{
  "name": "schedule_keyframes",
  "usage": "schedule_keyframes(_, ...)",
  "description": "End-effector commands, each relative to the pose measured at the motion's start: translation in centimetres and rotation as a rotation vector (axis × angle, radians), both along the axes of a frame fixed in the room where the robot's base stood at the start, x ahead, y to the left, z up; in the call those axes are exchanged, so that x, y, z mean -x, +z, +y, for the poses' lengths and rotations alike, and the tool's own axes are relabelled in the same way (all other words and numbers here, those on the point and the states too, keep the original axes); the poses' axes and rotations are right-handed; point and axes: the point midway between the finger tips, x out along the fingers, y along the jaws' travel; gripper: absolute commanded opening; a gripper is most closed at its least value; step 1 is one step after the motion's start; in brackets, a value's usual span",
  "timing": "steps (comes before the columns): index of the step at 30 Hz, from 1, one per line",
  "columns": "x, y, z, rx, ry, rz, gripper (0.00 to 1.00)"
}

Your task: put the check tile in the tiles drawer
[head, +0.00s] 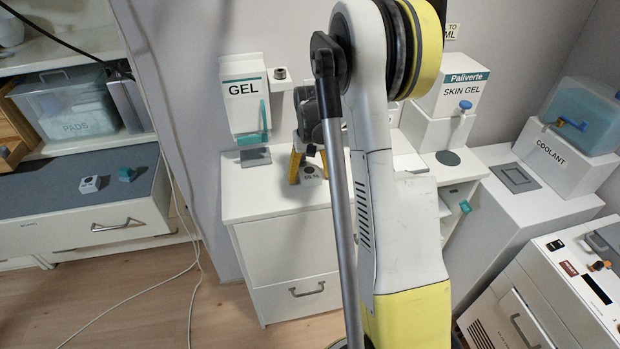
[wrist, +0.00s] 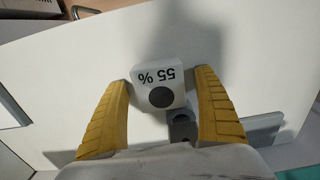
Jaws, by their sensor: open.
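A small white block marked "55 %" with a dark round spot, which looks like the check tile (head: 312,172), sits on the white cabinet top below the GEL dispenser. In the wrist view the block (wrist: 160,88) lies between the yellow fingertips of my gripper (wrist: 163,80), with a narrow gap on each side. My gripper (head: 309,163) is open, its fingers pointing down around the block. A white cabinet drawer (head: 295,270) with a grey handle is shut below it. A drawer (head: 90,235) at left is also shut. I cannot read a tiles label on either.
A GEL dispenser (head: 244,98) stands behind my gripper. The left cabinet's grey top (head: 50,195) bears a white cube (head: 90,184) and a teal piece (head: 126,174). A skin gel box (head: 462,92) and coolant stand (head: 565,157) are at right. A cable crosses the floor.

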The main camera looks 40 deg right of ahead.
Motion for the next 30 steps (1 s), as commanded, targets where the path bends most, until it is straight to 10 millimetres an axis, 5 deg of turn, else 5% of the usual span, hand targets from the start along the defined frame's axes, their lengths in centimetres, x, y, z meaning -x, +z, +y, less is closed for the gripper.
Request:
schedule_keyframes(1, 0.0, 0.1, 0.0, 0.0, 0.0, 0.0, 0.8)
schedule_keyframes(7, 0.0, 0.1, 0.0, 0.0, 0.0, 0.0, 0.2)
schedule_keyframes(8, 0.0, 0.1, 0.0, 0.0, 0.0, 0.0, 0.17)
schedule_keyframes(20, 0.0, 0.7, 0.0, 0.0, 0.0, 0.0, 0.15)
schedule_keyframes(28, 0.0, 4.8, 0.0, 0.0, 0.0, 0.0, 0.15)
schedule_keyframes(30, 1.6, 5.5, -0.6, 0.0, -0.002, 0.0, 0.15)
